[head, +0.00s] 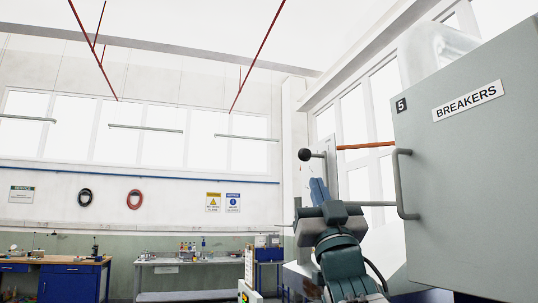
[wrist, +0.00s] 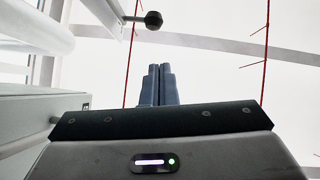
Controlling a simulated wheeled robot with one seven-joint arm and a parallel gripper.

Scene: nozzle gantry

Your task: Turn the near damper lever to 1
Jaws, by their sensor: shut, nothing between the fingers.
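A lever with a black ball knob (head: 304,154) sticks out to the left from a pale upright plate (head: 327,160) beside the cabinet. I cannot tell whether it is the near damper lever, and no number marks are readable. The knob also shows at the top of the wrist view (wrist: 153,20), beyond my fingertips. My gripper (head: 318,188) is just below and slightly right of the knob in the head view, pointing up. Its blue-grey fingers are together and empty in the wrist view (wrist: 158,70), apart from the knob.
A grey cabinet marked BREAKERS (head: 460,170) with a bar handle (head: 402,185) stands close on the right. An orange bar (head: 365,146) runs between plate and cabinet. Workbenches (head: 190,262) stand far back at left. Open air lies left of the knob.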

